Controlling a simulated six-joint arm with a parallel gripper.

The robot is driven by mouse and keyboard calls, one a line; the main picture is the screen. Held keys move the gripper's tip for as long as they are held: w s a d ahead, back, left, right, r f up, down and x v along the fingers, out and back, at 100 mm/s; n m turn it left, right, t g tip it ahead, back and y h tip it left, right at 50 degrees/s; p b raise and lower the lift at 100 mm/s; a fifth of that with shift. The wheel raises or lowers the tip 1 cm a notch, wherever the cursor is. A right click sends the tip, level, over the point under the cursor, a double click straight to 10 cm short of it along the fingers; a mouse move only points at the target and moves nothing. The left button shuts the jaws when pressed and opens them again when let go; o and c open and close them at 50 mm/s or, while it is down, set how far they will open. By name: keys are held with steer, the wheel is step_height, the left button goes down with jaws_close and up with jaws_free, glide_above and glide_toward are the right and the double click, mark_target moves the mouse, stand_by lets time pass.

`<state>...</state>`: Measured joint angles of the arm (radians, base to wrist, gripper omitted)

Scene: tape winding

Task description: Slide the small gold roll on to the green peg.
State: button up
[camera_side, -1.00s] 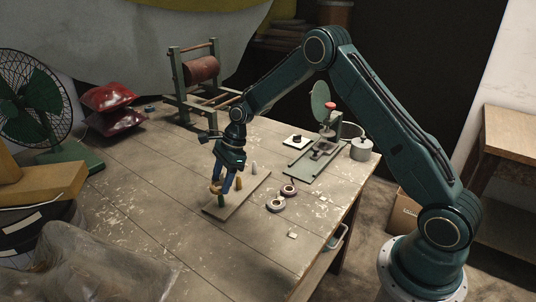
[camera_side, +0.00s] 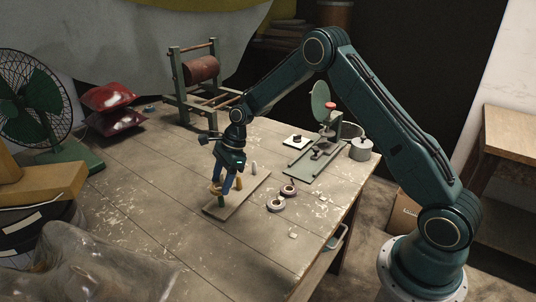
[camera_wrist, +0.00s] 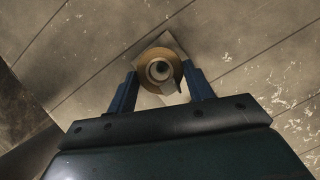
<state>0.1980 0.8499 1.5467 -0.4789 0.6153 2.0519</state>
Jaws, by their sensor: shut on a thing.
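The small gold roll (camera_side: 214,189) is between the blue fingers of my gripper (camera_side: 223,187), which is shut on it. In the wrist view the gold roll (camera_wrist: 146,70) sits between the fingertips of my gripper (camera_wrist: 161,70), with a pale round shape with a dark centre showing in its hole. In the side view the green peg (camera_side: 221,202) stands on a wooden board directly beneath the roll. The peg's top is hidden by the roll and fingers, so I cannot tell whether the roll is around it or just above it.
The board (camera_side: 252,187) also bears a tan peg (camera_side: 239,183) and a pale peg (camera_side: 253,169), close to the right of my gripper. Two dark-and-pale rolls (camera_side: 276,204) lie on the table to the right.

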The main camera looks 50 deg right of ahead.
step_height(320, 180, down, 6)
steer(key=shift+r, duration=0.15)
steer(key=o, duration=1.4)
steer(key=shift+r, duration=0.15)
step_height(320, 180, up, 7)
steer(key=shift+f, duration=0.15)
stand_by(1.1)
stand_by(0.3)
